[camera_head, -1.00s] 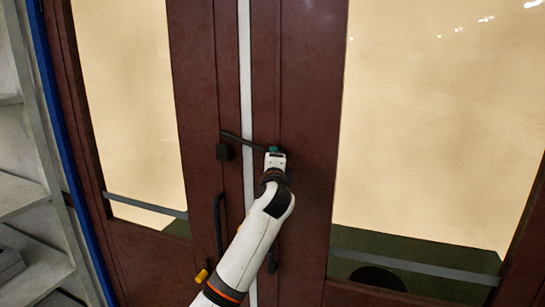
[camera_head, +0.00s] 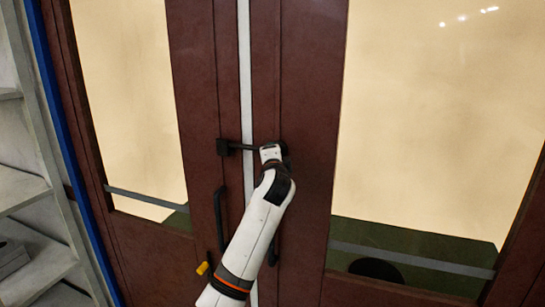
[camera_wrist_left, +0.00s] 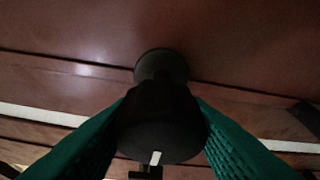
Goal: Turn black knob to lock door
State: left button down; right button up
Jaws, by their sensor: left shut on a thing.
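The black knob (camera_wrist_left: 160,125) fills the middle of the left wrist view, with its round base on the brown door behind it. My left gripper (camera_wrist_left: 158,130) has its green fingers on both sides of the knob, shut on it. In the head view my left gripper (camera_head: 272,152) is at the right door leaf and hides most of the knob. A black latch bar (camera_head: 243,147) runs about level from the knob side across the white seam to a black catch (camera_head: 223,147) on the left leaf. My right gripper is not in view.
The brown double door (camera_head: 305,190) has large lit panes. A black pull handle (camera_head: 219,215) stands on the left leaf below the catch, and a yellow piece (camera_head: 202,268) is lower. Grey shelves (camera_head: 25,190) stand at the left.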

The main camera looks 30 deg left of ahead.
pick_arm(q)
jog(key=c, duration=0.8)
grip_release()
jog(key=b+v, duration=0.3)
jog(key=v, duration=0.9)
jog(key=shift+a, duration=0.1)
